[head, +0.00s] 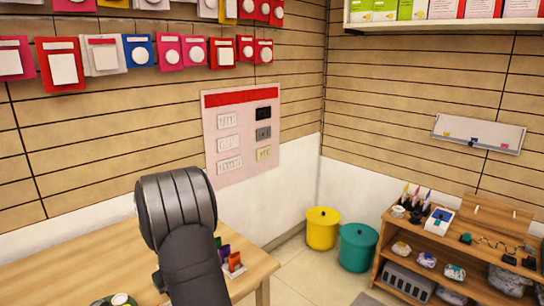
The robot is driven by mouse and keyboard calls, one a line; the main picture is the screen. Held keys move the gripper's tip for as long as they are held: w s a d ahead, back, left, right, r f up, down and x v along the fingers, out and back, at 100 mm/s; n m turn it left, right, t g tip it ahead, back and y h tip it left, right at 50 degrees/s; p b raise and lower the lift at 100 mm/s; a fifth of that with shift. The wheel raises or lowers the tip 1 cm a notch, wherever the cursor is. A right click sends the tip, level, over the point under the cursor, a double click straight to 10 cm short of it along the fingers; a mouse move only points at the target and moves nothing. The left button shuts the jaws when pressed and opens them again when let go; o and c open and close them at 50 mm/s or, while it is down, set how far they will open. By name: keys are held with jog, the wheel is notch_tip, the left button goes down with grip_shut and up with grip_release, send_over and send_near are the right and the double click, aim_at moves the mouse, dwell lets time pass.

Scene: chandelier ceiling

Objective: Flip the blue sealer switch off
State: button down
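No switch in view can be surely told as the blue sealer switch. A white wall unit (478,128) on the right wall carries small yellow, blue and red parts in a row; its blue part (474,140) is in the middle and too small to read as on or off. A white box with a blue top (440,218) stands on the wooden shelf; no switch on it can be made out. My dark arm rises over the table at the lower left, and my gripper is not in view.
A pink board (221,149) with several switch-like plates hangs on the left wall. A wooden table (60,270) holds small coloured items. Yellow (322,235) and teal (357,250) bins stand on the floor by a wooden shelf unit (400,235) with many small goods.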

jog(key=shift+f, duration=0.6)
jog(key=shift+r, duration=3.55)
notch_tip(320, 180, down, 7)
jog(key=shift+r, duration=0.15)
